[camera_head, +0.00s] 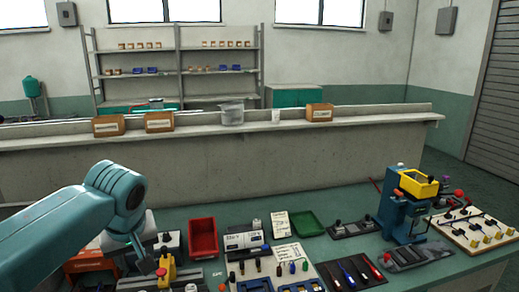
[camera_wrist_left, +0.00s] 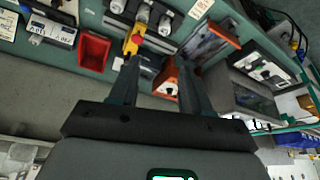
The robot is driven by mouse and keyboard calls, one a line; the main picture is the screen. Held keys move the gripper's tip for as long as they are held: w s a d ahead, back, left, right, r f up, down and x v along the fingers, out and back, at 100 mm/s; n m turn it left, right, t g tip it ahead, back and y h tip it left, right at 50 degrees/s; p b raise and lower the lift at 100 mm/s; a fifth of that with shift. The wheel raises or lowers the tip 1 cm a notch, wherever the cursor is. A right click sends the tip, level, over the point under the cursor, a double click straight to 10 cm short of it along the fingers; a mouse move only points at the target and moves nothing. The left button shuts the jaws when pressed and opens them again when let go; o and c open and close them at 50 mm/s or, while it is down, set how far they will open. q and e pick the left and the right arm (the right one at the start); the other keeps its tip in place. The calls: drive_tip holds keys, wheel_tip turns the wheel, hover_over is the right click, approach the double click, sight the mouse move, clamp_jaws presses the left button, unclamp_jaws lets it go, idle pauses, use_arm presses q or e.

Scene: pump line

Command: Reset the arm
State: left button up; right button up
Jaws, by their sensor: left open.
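My left arm (camera_head: 60,225) comes in from the left in the head view, bent down at the wrist over the workbench (camera_head: 195,275). My left gripper (camera_head: 143,258) is small and partly hidden there, above the bench's left end. In the left wrist view, my left gripper (camera_wrist_left: 160,78) has its two dark fingers apart, with nothing held between them. A yellow and red device (camera_wrist_left: 133,42) lies beyond the fingers, near the left one. My right arm and gripper are not in view.
A red bin (camera_head: 203,238), a green tray (camera_head: 306,224) and a teal press with a yellow top (camera_head: 408,205) stand on the bench. Several tools lie in front. A long low wall (camera_head: 250,160) with brown boxes runs behind. The space above the bench's middle is clear.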

use_arm(q)
drive_tip(key=s+d+f+m+g+h, duration=0.1)
drive_tip(key=d+f, duration=0.2)
drive_tip(key=f, duration=0.6)
drive_tip(key=d+f+m+h, duration=0.2)
drive_tip(key=d+f, duration=0.1)
drive_tip(key=f, duration=0.6)
drive_tip(key=s+d+f+m+g+h, duration=0.1)
drive_tip(key=d+f, duration=0.2)
drive_tip(key=f, duration=0.6)
drive_tip(key=s+d+f+h, duration=0.1)
drive_tip(key=s+d+f, duration=0.1)
drive_tip(key=s+f, duration=0.7)
drive_tip(key=s+d+f+g+h, duration=0.1)
drive_tip(key=s+d+f, duration=0.1)
drive_tip(key=s+f, duration=0.7)
drive_tip(key=s, duration=0.4)
drive_tip(key=shift+s+g, duration=0.3)
drive_tip(key=shift+s, duration=0.1)
